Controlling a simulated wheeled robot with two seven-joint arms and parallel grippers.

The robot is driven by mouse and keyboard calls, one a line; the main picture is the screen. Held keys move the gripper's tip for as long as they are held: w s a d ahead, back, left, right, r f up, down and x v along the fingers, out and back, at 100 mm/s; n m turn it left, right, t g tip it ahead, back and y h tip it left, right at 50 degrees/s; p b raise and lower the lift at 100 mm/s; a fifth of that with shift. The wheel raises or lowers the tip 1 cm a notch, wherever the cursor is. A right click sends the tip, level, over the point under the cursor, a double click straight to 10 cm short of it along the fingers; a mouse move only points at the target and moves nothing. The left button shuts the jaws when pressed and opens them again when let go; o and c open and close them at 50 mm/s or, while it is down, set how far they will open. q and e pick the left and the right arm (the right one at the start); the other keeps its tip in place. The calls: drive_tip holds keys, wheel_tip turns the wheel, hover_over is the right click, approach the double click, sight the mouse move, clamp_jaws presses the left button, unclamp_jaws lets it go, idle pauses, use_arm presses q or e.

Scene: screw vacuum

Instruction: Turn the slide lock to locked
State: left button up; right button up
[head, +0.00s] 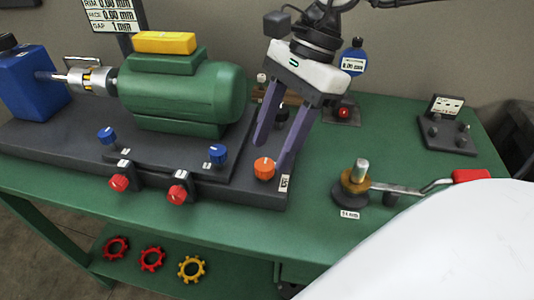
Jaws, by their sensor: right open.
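An orange knob (264,168) with a white pointer mark sits at the right front corner of the dark base plate (235,193). A small white label (285,182) stands beside it, its text too small to read surely. This knob appears to be the slide lock; I cannot read which setting it points to. My right gripper (273,150) comes down from above, its two purple fingers spread and pointing down. The fingertips are close to the orange knob, over its back and right side; I cannot tell if they touch. My left gripper is not in view.
A green motor (185,95) is joined to a blue block (30,85). Blue knobs (217,154) and red knobs (178,193) line the plate's front. A red-handled crank tool (410,187) lies right of the plate. A red button (344,113) stands behind the gripper.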

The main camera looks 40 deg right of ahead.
sight(265, 164)
drive_tip(key=shift+x, duration=1.55)
drive_tip(key=shift+c, duration=0.4)
